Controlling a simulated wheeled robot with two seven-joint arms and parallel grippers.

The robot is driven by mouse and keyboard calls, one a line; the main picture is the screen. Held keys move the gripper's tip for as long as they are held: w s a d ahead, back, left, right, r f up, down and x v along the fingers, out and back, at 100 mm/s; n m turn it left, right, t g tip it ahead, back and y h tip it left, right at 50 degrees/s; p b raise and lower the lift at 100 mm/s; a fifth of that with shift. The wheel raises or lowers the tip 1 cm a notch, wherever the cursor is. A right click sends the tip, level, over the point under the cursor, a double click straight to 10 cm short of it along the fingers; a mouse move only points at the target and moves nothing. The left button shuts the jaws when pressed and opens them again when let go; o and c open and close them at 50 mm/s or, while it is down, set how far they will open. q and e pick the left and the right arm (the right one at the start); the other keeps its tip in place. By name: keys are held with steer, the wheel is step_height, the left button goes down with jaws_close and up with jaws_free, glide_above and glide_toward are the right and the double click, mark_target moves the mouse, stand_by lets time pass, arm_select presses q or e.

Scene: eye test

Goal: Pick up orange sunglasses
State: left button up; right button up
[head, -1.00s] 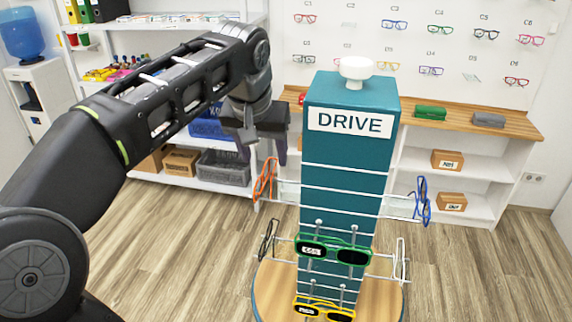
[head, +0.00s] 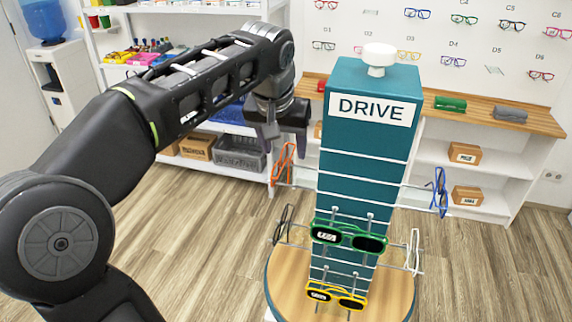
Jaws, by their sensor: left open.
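The orange sunglasses (head: 284,163) hang on a peg on the left side of the teal display tower (head: 365,150) marked DRIVE, seen nearly edge-on. My left gripper (head: 286,148) is open, pointing down, at the upper left of the tower. Its fingers show just above and to the left of the orange sunglasses in the picture. I cannot tell whether a finger touches them; nothing is visibly held. My right gripper is not in view.
Green sunglasses (head: 348,236) and yellow sunglasses (head: 337,297) hang on the tower's front. Blue glasses (head: 439,193) hang at its right, black ones (head: 283,226) lower left, white ones (head: 415,251) lower right. The round wooden base (head: 290,284) stands on open floor. Shelves line the back wall.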

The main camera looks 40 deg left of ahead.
mark_target(286, 157)
arm_select(q)
steer(key=x, duration=0.5)
steer(key=shift+s+p, duration=0.15)
steer(key=shift+p, duration=0.15)
steer(key=shift+d, duration=0.1)
jaws_close()
stand_by(0.5)
